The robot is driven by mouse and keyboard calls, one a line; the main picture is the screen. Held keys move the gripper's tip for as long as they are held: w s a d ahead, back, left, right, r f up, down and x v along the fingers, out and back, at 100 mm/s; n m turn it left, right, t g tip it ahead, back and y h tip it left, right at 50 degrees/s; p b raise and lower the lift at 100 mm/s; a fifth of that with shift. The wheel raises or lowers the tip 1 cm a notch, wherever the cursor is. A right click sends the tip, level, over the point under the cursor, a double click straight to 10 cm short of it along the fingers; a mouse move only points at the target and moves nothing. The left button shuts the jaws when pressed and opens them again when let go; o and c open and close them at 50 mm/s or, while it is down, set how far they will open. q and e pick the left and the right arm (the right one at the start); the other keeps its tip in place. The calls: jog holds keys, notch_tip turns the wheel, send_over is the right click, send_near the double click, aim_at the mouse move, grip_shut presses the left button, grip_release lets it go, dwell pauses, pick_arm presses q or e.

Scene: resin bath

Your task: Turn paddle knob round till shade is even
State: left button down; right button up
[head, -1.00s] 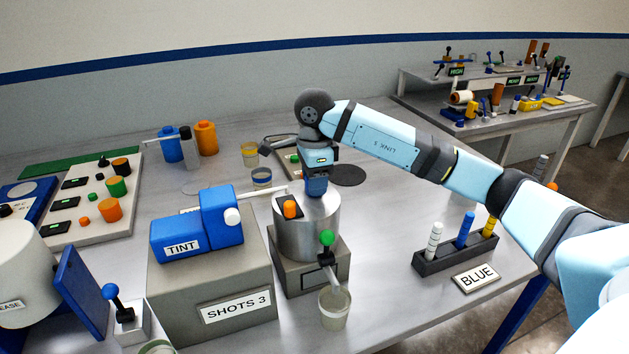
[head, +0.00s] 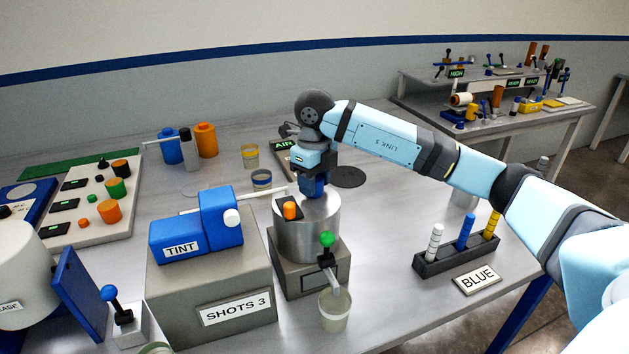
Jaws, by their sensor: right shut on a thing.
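A silver metal pot (head: 318,241) stands on a grey block in the middle of the bench. My right gripper (head: 313,190) points down over the top of the pot and is shut on the paddle knob, which the fingers hide. The resin and its shade inside the pot are not visible from here. An orange knob (head: 289,210) sits on a dark plate at the pot's left rim. A green-knobbed tap (head: 327,240) is on the pot's front, above a clear cup (head: 334,309). My left gripper is not in view.
A blue TINT unit (head: 181,239) on a grey SHOTS 3 box (head: 182,313) stands close left of the pot. A dark rack (head: 456,256) with coloured sticks and a BLUE sign (head: 477,279) are to the right. Open bench lies between pot and rack.

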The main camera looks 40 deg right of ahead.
jog(key=m, duration=0.5)
jog(key=shift+m, duration=0.3)
jog(key=m+p, duration=0.1)
jog(key=m, duration=0.4)
jog(key=shift+r, duration=0.1)
jog(key=m, duration=0.4)
jog(key=shift+p, duration=0.4)
jog(key=m, duration=0.3)
jog(key=shift+m+p, duration=0.3)
jog(key=shift+p, duration=0.1)
jog(key=m+p, duration=0.1)
jog(key=m, duration=0.2)
jog(key=shift+m, duration=0.4)
jog(key=m+p, duration=0.2)
jog(key=m, duration=0.3)
jog(key=shift+r, duration=0.1)
jog(key=m+p, duration=0.5)
jog(key=p, duration=0.4)
jog(key=shift+r+m, duration=0.15)
jog(key=shift+m, duration=0.15)
jog(key=shift+m+p, duration=0.4)
jog(key=shift+p, duration=0.6)
jog(key=shift+f+p, duration=0.2)
jog(key=shift+p, duration=0.15)
jog(key=shift+f, duration=0.1)
